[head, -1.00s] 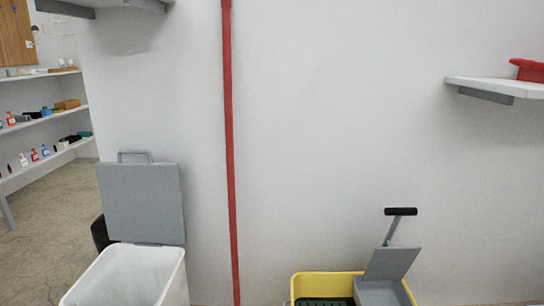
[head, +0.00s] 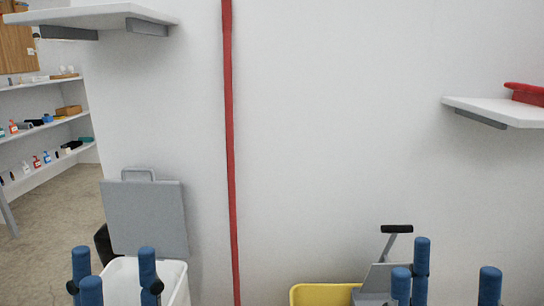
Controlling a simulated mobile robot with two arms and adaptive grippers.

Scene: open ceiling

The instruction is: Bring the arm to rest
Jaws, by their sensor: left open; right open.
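My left gripper (head: 114,278) shows at the bottom left of the head view, its blue fingers pointing up and spread apart. It is open and empty, in front of the white bin. My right gripper (head: 447,278) shows at the bottom right, also with blue fingers up, open and empty. It stands in front of and to the right of the yellow mop bucket. The arms behind both grippers are below the picture's edge.
A white bin (head: 178,284) with its grey lid (head: 146,218) raised stands at the left. A yellow bucket (head: 318,295) with a grey wringer (head: 378,278) is at bottom centre. Wall shelves (head: 110,12) and (head: 495,110) jut out at upper left and right. A red pipe (head: 229,150) runs down the wall.

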